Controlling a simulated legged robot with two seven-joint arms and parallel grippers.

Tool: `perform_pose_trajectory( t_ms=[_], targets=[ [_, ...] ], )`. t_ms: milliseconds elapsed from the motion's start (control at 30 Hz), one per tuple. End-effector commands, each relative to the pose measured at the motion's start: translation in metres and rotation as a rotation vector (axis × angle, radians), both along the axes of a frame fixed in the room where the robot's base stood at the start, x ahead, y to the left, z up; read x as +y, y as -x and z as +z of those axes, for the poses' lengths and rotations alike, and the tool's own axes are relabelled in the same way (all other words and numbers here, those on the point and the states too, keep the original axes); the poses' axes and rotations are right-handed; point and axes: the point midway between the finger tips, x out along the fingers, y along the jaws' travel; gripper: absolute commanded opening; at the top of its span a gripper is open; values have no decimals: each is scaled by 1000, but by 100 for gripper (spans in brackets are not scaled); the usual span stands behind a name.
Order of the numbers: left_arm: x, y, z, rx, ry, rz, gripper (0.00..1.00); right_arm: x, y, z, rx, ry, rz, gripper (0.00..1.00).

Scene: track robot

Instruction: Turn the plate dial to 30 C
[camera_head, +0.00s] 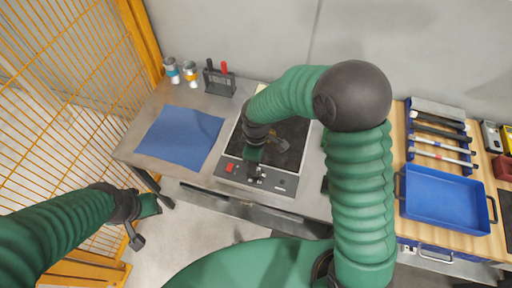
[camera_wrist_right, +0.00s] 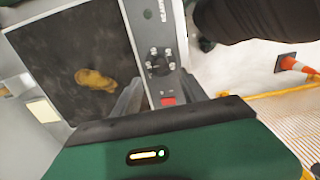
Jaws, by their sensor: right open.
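The hot plate (camera_head: 292,147) has a dark top and a grey front panel, and stands on the steel bench. In the right wrist view its panel (camera_wrist_right: 142,22) carries a round dark dial (camera_wrist_right: 160,62) with several pale marks around it. A red switch (camera_wrist_right: 168,100) is beside the dial. My right gripper (camera_wrist_right: 162,80) is open, its grey fingers either side of the panel near the dial; contact cannot be told. In the head view my right gripper (camera_head: 256,167) covers part of the panel. My left gripper (camera_head: 140,220) hangs left of the bench; its jaw state is unclear.
A blue mat (camera_head: 180,137) lies left of the plate. Two cans (camera_head: 190,74) and a dark rack (camera_head: 219,80) stand behind. A blue tray (camera_head: 443,208) and tools are on the wooden bench at right. A yellow fence (camera_head: 60,90) bounds the left.

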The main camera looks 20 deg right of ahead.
Motion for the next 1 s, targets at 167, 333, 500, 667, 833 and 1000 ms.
perform_pose_trajectory(
  t_ms=[167, 333, 500, 667, 833, 1000],
  targets=[
    [0, 0, 2, 0, 0, 0, 36, 0, -2, 52, -5, 0, -2, 50],
    [0, 0, 2, 0, 0, 0, 36, 0, -2, 80, -1, 0, 0, 50],
    [0, 0, 3, 0, 0, 0, 36, 0, -1, 88, 2, 0, 0, 50],
    [0, 0, 3, 0, 0, 0, 36, 0, -1, 88, 2, 0, 0, 50],
    [0, 0, 3, 0, 0, 0, 36, 0, -1, 88, 2, 0, 0, 50],
    [0, 0, 3, 0, 0, 0, 36, -16, 19, 86, -40, 1, -181, 50]
  ],
)
